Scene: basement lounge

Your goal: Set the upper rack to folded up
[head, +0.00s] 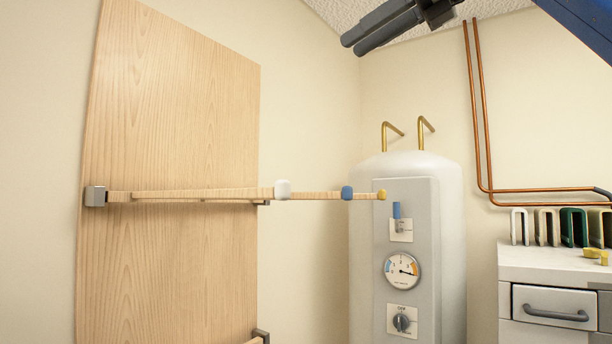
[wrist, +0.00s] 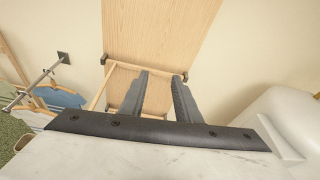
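The upper rack (head: 225,193) is a light wooden frame hinged at grey brackets on a tall wooden wall panel (head: 175,120). In the head view it sticks out level from the panel, with white, blue and yellow knobs along it. In the wrist view the panel (wrist: 160,35) and a wooden frame (wrist: 97,95) at its brackets show beyond my fingers, which hide part of the frame. My gripper (head: 350,46) is high above the rack, near the ceiling, apart from it. Its fingers (wrist: 160,75) are spread with nothing between them.
A white tank (head: 455,240) with a gauge and knobs stands right of the rack. Copper pipes (head: 483,120) and a white drawer cabinet (head: 555,265) are further right. A metal rail with blue cloth (wrist: 62,98) is at left in the wrist view. The air above the rack is clear.

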